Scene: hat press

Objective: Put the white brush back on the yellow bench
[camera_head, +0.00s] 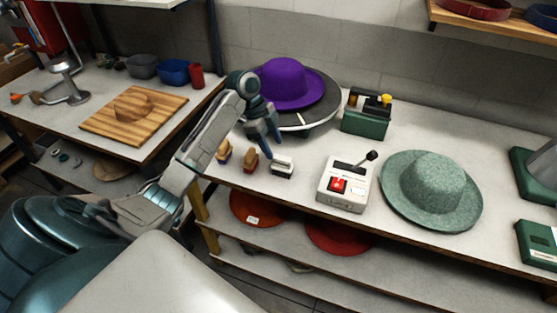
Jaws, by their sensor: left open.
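The white brush (283,163) has a pale top and a dark lower part. It stands on the bench with yellow legs (320,225), near the front edge, to the right of two other brushes. My left gripper (264,142) is open, pointing down above the bench just behind and to the left of the white brush. It appears empty; I cannot tell whether a finger touches the brush. My right gripper is out of view.
A brown brush (251,161) and a purple-and-tan brush (224,151) stand close by. A control box (345,190) with a lever, a green felt hat (430,190) and a purple hat (290,85) are on the bench. Bare bench top lies between them.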

